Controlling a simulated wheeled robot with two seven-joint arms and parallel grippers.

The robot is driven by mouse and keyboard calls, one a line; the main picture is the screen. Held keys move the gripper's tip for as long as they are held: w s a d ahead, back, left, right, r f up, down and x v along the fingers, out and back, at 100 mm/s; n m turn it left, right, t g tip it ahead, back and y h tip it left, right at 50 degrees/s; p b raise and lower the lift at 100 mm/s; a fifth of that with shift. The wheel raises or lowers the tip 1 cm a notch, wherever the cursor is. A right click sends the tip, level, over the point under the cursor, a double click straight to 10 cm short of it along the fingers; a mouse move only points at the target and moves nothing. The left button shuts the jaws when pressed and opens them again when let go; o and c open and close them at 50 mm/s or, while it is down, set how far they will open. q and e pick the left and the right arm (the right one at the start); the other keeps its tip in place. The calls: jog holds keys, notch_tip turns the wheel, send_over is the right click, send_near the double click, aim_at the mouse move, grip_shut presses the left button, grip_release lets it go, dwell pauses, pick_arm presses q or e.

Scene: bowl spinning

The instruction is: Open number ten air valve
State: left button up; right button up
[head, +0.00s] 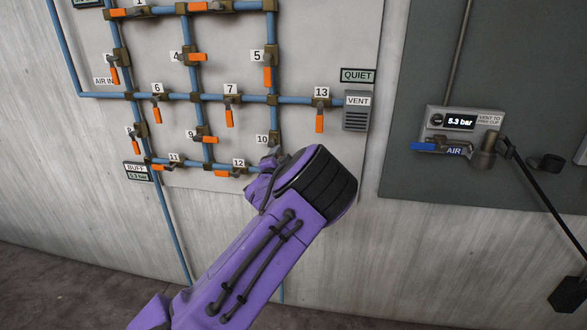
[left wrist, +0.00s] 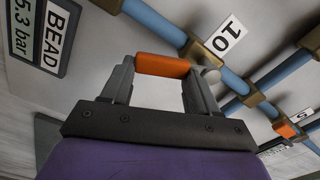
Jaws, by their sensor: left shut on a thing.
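In the left wrist view, the orange handle (left wrist: 162,66) of the number ten air valve sits between the two dark fingers of my left gripper (left wrist: 160,75). The gripper is shut on this handle. The white label 10 (left wrist: 226,36) and the brass valve body (left wrist: 200,52) on a blue pipe are just behind it. In the head view the label 10 (head: 262,139) shows just above my left gripper (head: 268,165). There my purple arm hides the valve and most of the gripper. My right gripper is not in view.
Blue pipes with several orange-handled valves, such as valve 5 (head: 268,77), valve 12 (head: 223,171) and valve 13 (head: 320,122), surround the spot. A grey vent box (head: 356,112) is at the right. A gauge box (head: 460,130) reading 5.3 bar hangs on the dark panel.

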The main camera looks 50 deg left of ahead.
pick_arm(q)
jog(key=shift+s+a+f+m+b, duration=0.25)
jog(key=shift+m+b, duration=0.25)
jog(key=shift+m, duration=0.25)
jog(key=shift+s+a+f+m+b, duration=0.2)
jog(key=shift+a+m+b, duration=0.1)
jog(key=shift+m+b, duration=0.3)
jog(key=shift+s+a+f+m+b, duration=0.15)
jog(key=shift+s+a+m+b, duration=0.2)
jog(key=shift+m, duration=0.5)
jog(key=shift+w+m, duration=0.1)
jog(key=shift+m, duration=0.2)
jog(key=o, duration=1.5)
jog(key=shift+r, duration=0.1)
jog(key=b+v, duration=0.1)
jog(key=v, duration=0.9)
jog(key=shift+s+d+b, duration=0.15)
jog(key=shift+s+b, duration=0.1)
jog(key=shift+b, duration=0.15)
